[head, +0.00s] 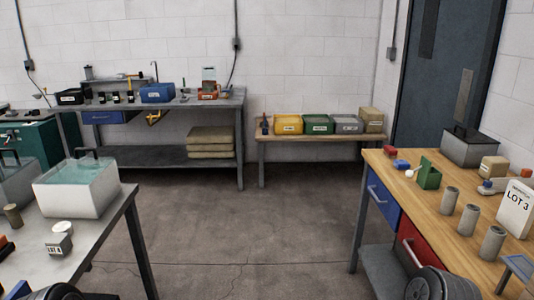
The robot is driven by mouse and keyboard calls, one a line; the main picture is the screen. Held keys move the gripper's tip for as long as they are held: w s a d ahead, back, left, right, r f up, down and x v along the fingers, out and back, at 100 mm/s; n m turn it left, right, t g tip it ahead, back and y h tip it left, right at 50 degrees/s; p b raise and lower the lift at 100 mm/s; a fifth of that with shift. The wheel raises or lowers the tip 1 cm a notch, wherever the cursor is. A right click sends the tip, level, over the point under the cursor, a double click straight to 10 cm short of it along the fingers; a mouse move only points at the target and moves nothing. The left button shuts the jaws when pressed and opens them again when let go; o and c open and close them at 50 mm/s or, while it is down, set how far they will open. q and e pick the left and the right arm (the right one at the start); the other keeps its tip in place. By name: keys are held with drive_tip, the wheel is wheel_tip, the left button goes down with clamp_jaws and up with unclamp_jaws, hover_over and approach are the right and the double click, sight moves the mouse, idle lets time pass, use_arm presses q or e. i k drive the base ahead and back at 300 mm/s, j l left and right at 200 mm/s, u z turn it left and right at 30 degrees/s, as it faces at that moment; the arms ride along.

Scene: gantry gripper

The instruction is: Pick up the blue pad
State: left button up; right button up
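A small blue block-like piece (401,164), possibly the blue pad, lies on the wooden bench (405,187) at the right, near its back left corner. A flat blue-grey piece (519,267) with a pale edge also shows at the right border, on the bench's near side; I cannot tell which of the two is the pad. Nothing is touching either one. Dark rounded parts of my arms show at the bottom left and bottom right.
The wooden bench also holds a red piece (389,151), a green box (429,176), several grey cylinders (449,200) and a white LOT 3 container (515,209). A metal table (110,222) with a clear-topped tub (77,188) stands left. The floor between is clear.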

sight(399, 165)
drive_tip(key=i+j, duration=0.1)
drive_tip(key=i, duration=0.5)
drive_tip(key=i+j+z, duration=0.1)
drive_tip(key=i, duration=0.5)
drive_tip(key=i+j+z, duration=0.1)
drive_tip(key=i+z, duration=0.15)
drive_tip(key=z, duration=0.2)
drive_tip(key=i+j+z, duration=0.15)
drive_tip(key=z, duration=0.35)
drive_tip(key=i+j+z, duration=0.3)
drive_tip(key=z, duration=0.15)
drive_tip(key=i+j+z, duration=0.2)
drive_tip(key=j+z, duration=0.15)
drive_tip(key=z, duration=0.15)
drive_tip(key=i+j+z, duration=0.1)
drive_tip(key=j+z, duration=1.05)
